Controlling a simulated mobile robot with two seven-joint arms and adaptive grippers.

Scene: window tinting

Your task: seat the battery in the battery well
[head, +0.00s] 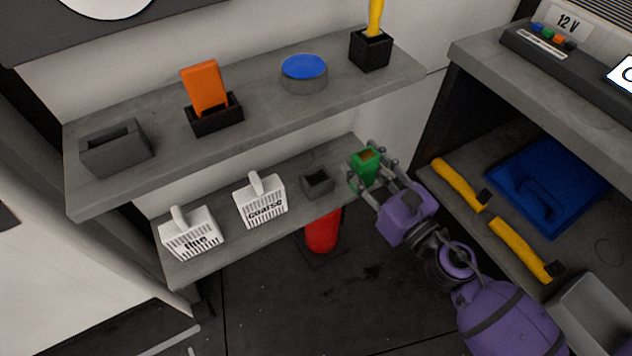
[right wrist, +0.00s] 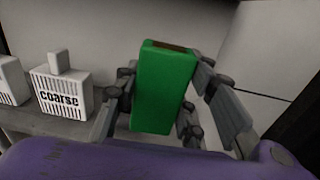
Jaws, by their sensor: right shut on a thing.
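My right gripper (head: 372,178) is shut on a green block with a brownish top, which I take to be the battery (head: 365,166). In the right wrist view the battery (right wrist: 163,88) stands nearly upright between the fingers (right wrist: 160,105), slightly tilted. A small dark grey open box, probably the battery well (head: 317,181), sits on the lower shelf just left of the gripper. The battery is apart from it, over the shelf's right end. The well looks empty and does not show clearly in the right wrist view. My left gripper is not in view.
White boxes marked "coarse" (head: 262,203) and "fine" (head: 190,236) stand left on the lower shelf. The upper shelf (head: 250,104) overhangs behind, holding a grey box (head: 115,148) and an orange item (head: 205,88). A red cylinder (head: 322,232) stands below. Yellow-handled tools (head: 460,184) lie right.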

